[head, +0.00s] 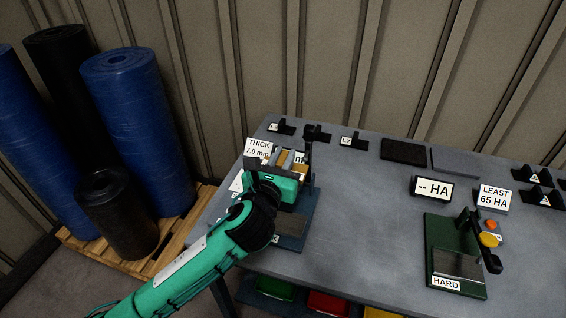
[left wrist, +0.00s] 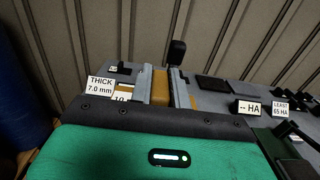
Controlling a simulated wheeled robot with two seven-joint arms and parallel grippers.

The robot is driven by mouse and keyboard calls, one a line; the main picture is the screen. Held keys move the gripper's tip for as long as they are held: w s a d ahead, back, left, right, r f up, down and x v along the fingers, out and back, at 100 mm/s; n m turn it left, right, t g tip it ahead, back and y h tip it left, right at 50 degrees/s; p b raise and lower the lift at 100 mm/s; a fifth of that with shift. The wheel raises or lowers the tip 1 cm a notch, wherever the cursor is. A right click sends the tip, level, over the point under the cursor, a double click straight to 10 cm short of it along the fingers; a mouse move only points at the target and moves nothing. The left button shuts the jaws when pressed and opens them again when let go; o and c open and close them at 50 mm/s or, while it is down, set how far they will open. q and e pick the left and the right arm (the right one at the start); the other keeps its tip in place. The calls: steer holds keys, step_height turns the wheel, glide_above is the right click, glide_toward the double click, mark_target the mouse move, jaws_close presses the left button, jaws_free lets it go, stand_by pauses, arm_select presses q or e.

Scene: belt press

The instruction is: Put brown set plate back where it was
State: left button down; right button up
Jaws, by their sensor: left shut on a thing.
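My left gripper (head: 289,163) reaches over the left part of the table, above a blue-grey bench device (head: 291,230). In the left wrist view, its two grey fingers are closed on the brown set plate (left wrist: 160,86), which stands upright between them. The gripper and arm hide much of the device, so I cannot tell whether the plate touches it. Small black holders (head: 281,127) with labels stand along the table's back edge; one near the middle (head: 352,142) looks empty. My right gripper is not in view.
A "THICK 7.0 mm" sign (head: 258,149) stands beside the gripper. Dark slabs (head: 404,152) lie at the back. A green hardness device (head: 455,285), an HA display (head: 431,190) and a "LEAST 65 HA" sign (head: 493,198) stand right. The table (head: 350,235) is clear at middle front.

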arm_select(q)
step_height(320, 180, down, 15)
steer(key=shift+b, duration=0.6)
steer(key=shift+f+b, duration=0.3)
steer(key=shift+f, duration=1.95)
steer(key=shift+f, duration=0.25)
steer(key=c, duration=1.3)
jaws_free()
